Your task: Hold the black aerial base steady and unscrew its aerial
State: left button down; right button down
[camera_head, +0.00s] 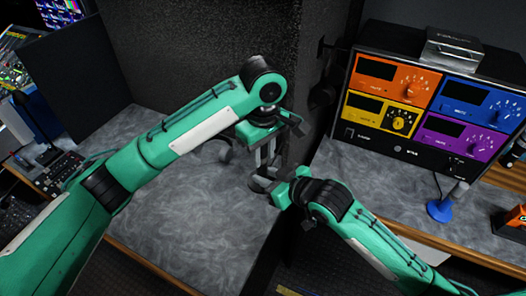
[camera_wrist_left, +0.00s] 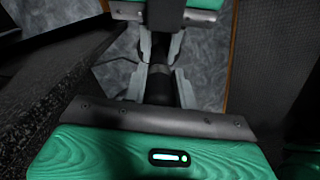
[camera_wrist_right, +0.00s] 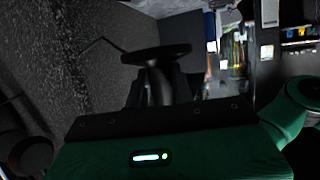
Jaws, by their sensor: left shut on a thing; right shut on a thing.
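The black aerial base shows in the right wrist view as a dark round foot (camera_wrist_right: 155,54) with a narrower dark stem. My right gripper (camera_head: 266,187) comes in from the right and is shut on the base. My left gripper (camera_head: 268,158) is just above it, pointing down, and is shut on a dark part taken to be the aerial. The left wrist view shows pale fingers close together around dark parts (camera_wrist_left: 160,86). The joint between base and aerial is mostly hidden by the fingers. How far the aerial is unscrewed cannot be told.
A rack with orange, blue, yellow and purple panels (camera_head: 430,105) stands at the right. A blue-footed aerial (camera_head: 439,210) stands in front of it. A dark textured pillar (camera_head: 240,45) rises close behind my grippers. The grey worktop (camera_head: 200,220) at front left is clear.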

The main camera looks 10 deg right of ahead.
pick_arm(q)
jog(key=shift+a+r, duration=0.1)
jog(key=shift+r, duration=0.1)
jog(key=shift+r, duration=0.9)
